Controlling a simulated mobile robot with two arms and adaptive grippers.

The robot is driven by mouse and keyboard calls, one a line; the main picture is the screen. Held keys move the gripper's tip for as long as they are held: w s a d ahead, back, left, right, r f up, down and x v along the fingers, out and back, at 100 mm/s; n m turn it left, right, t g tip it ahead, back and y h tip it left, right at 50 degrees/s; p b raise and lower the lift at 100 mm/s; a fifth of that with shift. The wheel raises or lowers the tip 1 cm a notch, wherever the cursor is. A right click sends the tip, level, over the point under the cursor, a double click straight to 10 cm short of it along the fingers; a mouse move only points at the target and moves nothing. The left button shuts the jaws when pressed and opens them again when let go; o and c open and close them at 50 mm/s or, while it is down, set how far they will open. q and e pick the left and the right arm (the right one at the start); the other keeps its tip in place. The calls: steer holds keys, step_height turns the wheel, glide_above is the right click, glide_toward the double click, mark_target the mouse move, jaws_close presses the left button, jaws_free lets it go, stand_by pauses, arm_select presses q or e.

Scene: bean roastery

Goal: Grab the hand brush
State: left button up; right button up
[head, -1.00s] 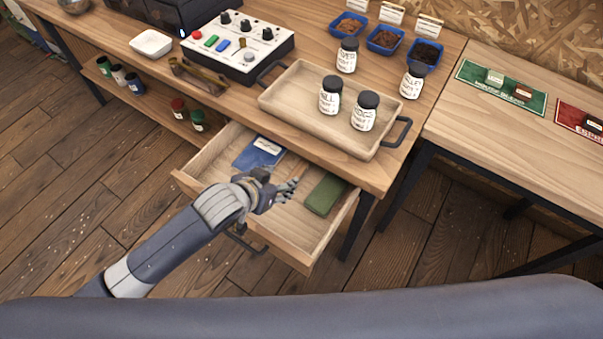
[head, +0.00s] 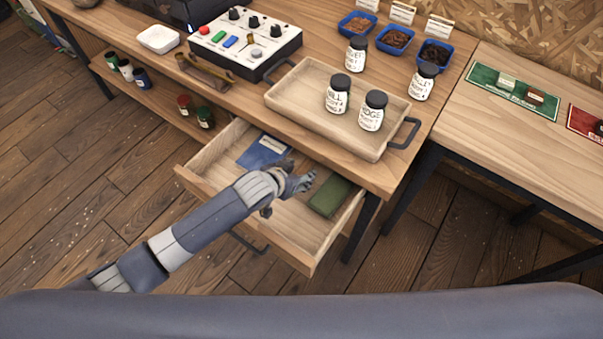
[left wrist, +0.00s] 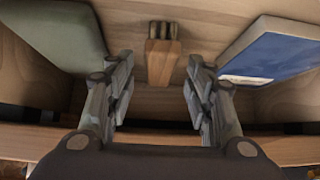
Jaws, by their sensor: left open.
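My left gripper (head: 300,183) is open over the pulled-out wooden drawer (head: 308,252). In the left wrist view its two fingers (left wrist: 159,82) stand apart on either side of a wooden block-like piece with a dark end, which looks like the hand brush (left wrist: 161,60). It lies in the drawer between a green item (left wrist: 55,30) and a blue item (left wrist: 272,50). The fingers do not appear closed on it. In the head view the brush is hidden by my gripper and arm. My right gripper does not show.
The drawer also holds a blue booklet (head: 262,152) and a green item (head: 329,196). Above it, the workbench (head: 230,102) bears a wooden tray (head: 310,75) with jars, near the drawer's back. A side table (head: 500,130) stands to the right.

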arm_select(q)
steer(key=shift+w+d+f, duration=0.25)
steer(key=shift+w+f, duration=0.1)
steer(key=shift+f, duration=0.1)
steer(key=shift+c, duration=0.5)
steer(key=c, duration=1)
steer(key=shift+c, duration=0.2)
